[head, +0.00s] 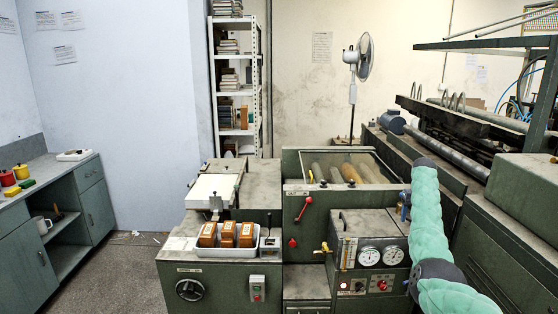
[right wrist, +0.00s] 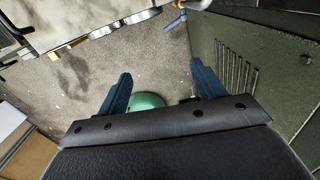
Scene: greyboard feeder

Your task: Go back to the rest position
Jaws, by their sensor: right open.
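My right gripper (right wrist: 161,80) shows in the right wrist view with its two dark blue fingers spread wide. Nothing is held between the fingers. Bare grey floor lies beyond the fingertips. In the head view my right arm, in a green sleeve, reaches up from the lower right in front of the machine (head: 300,199); its gripper cannot be made out there. My left arm and left gripper are in neither view.
A white tray (head: 238,253) with three brown blocks (head: 228,235) sits on the machine's left part. Gauges (head: 369,256) and a red-handled lever (head: 303,208) are left of my right arm. A green cabinet (head: 90,200) stands far left, with open floor (head: 130,262) between.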

